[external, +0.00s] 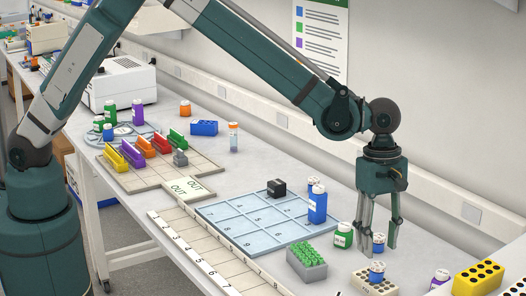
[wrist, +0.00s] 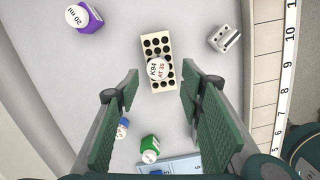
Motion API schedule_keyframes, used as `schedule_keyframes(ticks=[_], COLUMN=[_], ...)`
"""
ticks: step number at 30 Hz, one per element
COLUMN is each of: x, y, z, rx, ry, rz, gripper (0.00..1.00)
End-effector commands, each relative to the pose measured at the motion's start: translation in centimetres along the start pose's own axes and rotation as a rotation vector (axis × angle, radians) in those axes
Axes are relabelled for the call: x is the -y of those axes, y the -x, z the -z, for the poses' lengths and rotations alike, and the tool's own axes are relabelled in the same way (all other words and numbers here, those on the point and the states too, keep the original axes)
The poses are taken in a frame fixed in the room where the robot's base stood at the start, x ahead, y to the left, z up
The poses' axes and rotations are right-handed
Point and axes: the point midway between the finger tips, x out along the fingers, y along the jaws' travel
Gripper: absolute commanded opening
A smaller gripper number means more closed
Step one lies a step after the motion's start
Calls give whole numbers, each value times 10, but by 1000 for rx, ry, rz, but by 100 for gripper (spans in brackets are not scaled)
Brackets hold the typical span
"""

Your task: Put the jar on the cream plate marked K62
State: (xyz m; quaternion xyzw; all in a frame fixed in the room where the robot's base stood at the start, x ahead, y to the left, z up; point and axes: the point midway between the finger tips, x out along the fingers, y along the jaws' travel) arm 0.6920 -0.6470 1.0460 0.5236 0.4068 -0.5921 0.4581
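A blue jar with a white cap (external: 377,274) stands upright on a cream block with black holes (external: 361,284). In the wrist view its cap (wrist: 157,69), lettered with what looks like K94, shows over the cream block (wrist: 154,47). I cannot read K62 anywhere, so I cannot tell which plate bears it. My gripper (external: 378,247) points down, open and empty, above the jar. In the wrist view the jar shows ahead, between the fingers of my gripper (wrist: 160,88).
A green jar (external: 342,236) and a blue bottle (external: 317,206) stand left of my gripper, by a pale blue grid mat (external: 212,212). A purple jar (external: 440,277) and a yellow holed block (external: 479,275) stand right. A grey rack with green tops (external: 305,267) is at front.

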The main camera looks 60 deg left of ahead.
Motion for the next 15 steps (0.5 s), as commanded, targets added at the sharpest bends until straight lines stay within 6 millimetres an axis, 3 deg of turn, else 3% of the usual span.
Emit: schedule_keyframes(ticks=[6, 15], x=[0, 0], y=[32, 49], z=[0, 0], rx=[0, 0], ry=[0, 0], rz=[0, 0], gripper=[38, 38])
